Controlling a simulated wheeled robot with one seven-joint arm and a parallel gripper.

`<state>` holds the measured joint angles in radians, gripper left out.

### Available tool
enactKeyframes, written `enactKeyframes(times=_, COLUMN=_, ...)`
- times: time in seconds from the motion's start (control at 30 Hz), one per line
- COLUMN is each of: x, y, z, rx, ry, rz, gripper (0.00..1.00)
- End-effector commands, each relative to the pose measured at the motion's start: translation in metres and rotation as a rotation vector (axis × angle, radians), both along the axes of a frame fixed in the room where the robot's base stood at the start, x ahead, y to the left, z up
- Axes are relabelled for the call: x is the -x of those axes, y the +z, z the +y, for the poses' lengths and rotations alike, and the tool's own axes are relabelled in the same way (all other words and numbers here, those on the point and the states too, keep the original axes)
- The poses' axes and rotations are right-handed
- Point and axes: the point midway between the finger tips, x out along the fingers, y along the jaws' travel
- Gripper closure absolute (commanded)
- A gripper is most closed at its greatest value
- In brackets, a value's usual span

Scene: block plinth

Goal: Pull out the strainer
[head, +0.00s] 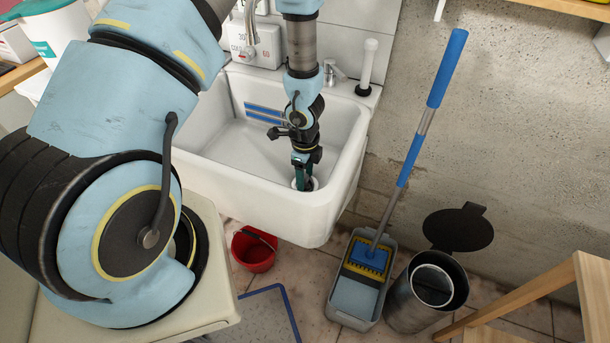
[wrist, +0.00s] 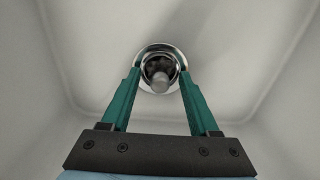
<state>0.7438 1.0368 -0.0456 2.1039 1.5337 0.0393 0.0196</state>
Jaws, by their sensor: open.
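The strainer (wrist: 158,82) is a round metal piece with a shiny rim, a dark middle and a pale knob. It sits in the drain at the bottom of the white sink (head: 230,190). My gripper (wrist: 160,72) is open, with its two green fingers on the left and right of the strainer in the wrist view. I cannot tell whether the fingertips touch it. In the head view my gripper (head: 303,182) points down into the front right of the sink and hides most of the strainer.
A tap (head: 247,40) stands at the sink's back. The sink walls rise around my gripper. A red bucket (head: 253,252), a grey mop bucket (head: 355,295) with a blue-handled mop (head: 430,110), and an open metal bin (head: 415,305) stand on the floor.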

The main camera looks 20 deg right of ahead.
Motion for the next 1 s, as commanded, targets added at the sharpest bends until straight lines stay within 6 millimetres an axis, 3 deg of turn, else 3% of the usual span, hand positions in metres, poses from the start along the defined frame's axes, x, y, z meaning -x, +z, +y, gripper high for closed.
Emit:
enactKeyframes(times=0.1, x=-0.0001, y=0.0004, z=-0.0001, rx=0.0, ry=0.0, rz=0.0, gripper=0.41)
enactKeyframes(times=0.63, x=0.0, y=0.0004, z=-0.0001, rx=0.0, ry=0.0, rz=0.0, gripper=1.0)
enactKeyframes(times=0.87, x=0.0, y=0.0004, z=-0.0001, rx=0.0, ry=-0.001, rz=0.0, gripper=1.0)
enactKeyframes(times=0.9, x=0.0, y=0.0004, z=-0.0001, rx=0.0, ry=-0.001, rz=0.0, gripper=0.76)
enactKeyframes(times=1.0, x=0.0001, y=0.0004, z=-0.0001, rx=0.0, ry=0.0, rz=0.0, gripper=0.87)
